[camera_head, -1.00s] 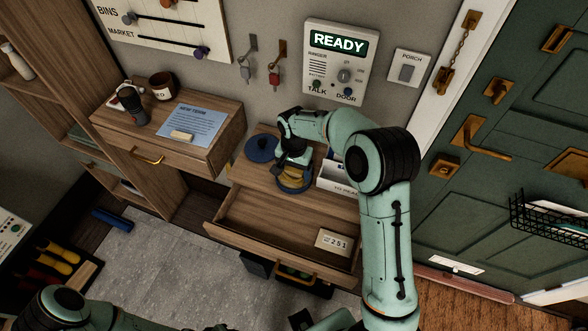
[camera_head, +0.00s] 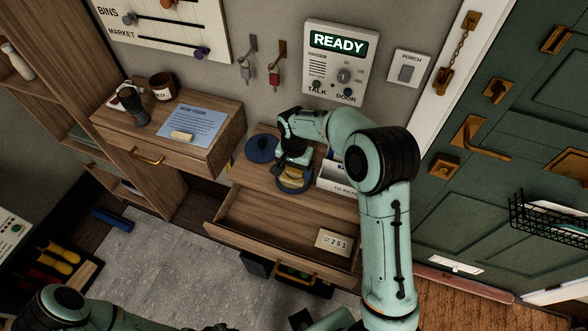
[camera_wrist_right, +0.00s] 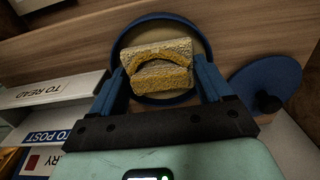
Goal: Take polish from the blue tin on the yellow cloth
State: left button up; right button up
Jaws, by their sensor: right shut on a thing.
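The blue tin (camera_head: 296,190) stands open on the wooden drawer unit; its round rim and tan inside show in the right wrist view (camera_wrist_right: 117,52). My right gripper (camera_head: 292,168) points down over the tin and is shut on the folded yellow cloth (camera_head: 290,181). In the right wrist view the cloth (camera_wrist_right: 160,52) sits between the two blue fingers, in front of the tin's opening. I cannot tell whether the cloth touches the polish. The blue lid (camera_head: 261,149) with its knob lies beside the tin. My left arm shows at the bottom left, but its gripper is out of view.
A letter holder (camera_head: 340,186) labelled "TO READ" stands close right of the tin. The intercom (camera_head: 337,68) and hanging keys (camera_head: 274,75) are on the wall behind.

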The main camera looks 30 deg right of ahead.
aim_at(294, 170)
jog(key=shift+w+r+p, duration=0.15)
jog(key=shift+r+p, duration=1.2)
jog(key=shift+r, duration=2)
pick_arm(q)
jog(key=w+r, duration=0.1)
jog(key=r, duration=0.1)
jog(key=w+r, duration=0.1)
jog(key=w, duration=0.1)
jog(key=shift+r, duration=0.4)
jog(key=shift+s, duration=0.1)
